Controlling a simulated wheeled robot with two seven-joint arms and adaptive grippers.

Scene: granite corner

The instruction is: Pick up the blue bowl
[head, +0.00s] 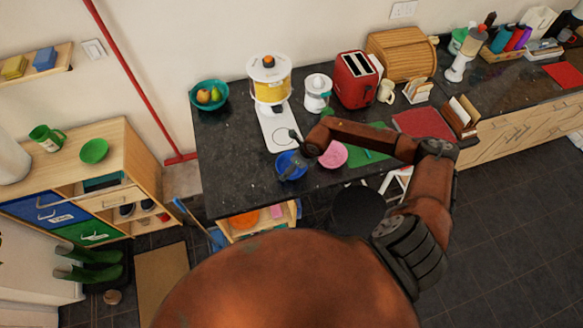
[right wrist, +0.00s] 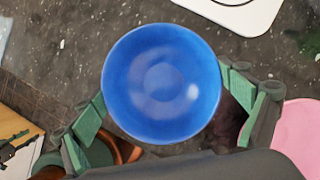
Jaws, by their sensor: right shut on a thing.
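The blue bowl (head: 291,165) is at the front edge of the dark granite counter in the head view. In the right wrist view the blue bowl (right wrist: 162,82) is seen from above, upright and empty. My right gripper (head: 294,155) is shut on it, with green finger pads at opposite sides of its rim in the wrist view. I cannot tell whether the bowl touches the counter. My left gripper is not in view.
A teal fruit bowl (head: 209,96), red toaster (head: 356,80) and bread box (head: 400,55) stand farther back.

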